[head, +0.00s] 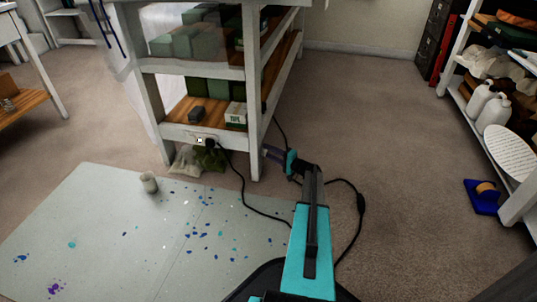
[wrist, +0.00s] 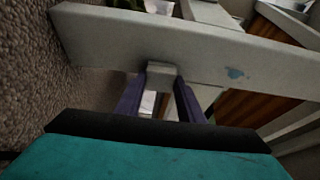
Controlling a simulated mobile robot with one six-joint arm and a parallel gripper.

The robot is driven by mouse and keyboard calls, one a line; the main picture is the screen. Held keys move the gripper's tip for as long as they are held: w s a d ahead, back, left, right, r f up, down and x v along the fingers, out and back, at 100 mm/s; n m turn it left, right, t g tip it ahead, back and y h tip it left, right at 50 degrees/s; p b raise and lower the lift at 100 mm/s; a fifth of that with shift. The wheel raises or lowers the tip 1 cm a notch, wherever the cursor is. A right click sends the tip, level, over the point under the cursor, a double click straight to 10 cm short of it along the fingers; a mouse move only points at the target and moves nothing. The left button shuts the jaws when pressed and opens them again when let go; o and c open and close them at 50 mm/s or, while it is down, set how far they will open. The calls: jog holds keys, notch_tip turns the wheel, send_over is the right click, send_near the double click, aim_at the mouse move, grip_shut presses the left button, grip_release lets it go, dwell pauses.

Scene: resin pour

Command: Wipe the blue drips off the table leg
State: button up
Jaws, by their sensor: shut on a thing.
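The white table (head: 206,68) stands upper left of centre in the head view, its near leg (head: 253,100) upright. In the wrist view the leg (wrist: 130,35) crosses the picture as a broad white bar. One blue drip (wrist: 236,73) shows on it, right of my fingers. My gripper (head: 268,152) is beside the leg's lower part. Its purple fingers (wrist: 162,100) are shut on a small pale grey pad (wrist: 162,70), which appears to be at the leg's lower edge; contact is unclear. The pad is not distinguishable in the head view.
A blue tray (head: 485,198) lies by the right shelf (head: 520,205).

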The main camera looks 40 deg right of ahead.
jog(key=shift+a, duration=0.15)
dwell(0.4)
jog(key=shift+a, duration=0.15)
jog(key=shift+s+a+b, duration=0.7)
jog(key=shift+s+a, duration=0.15)
jog(key=shift+a, duration=0.25)
jog(key=shift+s+a, duration=0.1)
jog(key=shift+s+a+b, duration=0.3)
jog(key=shift+a, duration=0.4)
jog(key=shift+s+a+b, duration=0.25)
jog(key=shift+s+a, duration=0.05)
jog(key=shift+a, duration=0.35)
jog(key=s+d, duration=0.3)
jog(key=s, duration=0.2)
jog(key=shift+d, duration=0.2)
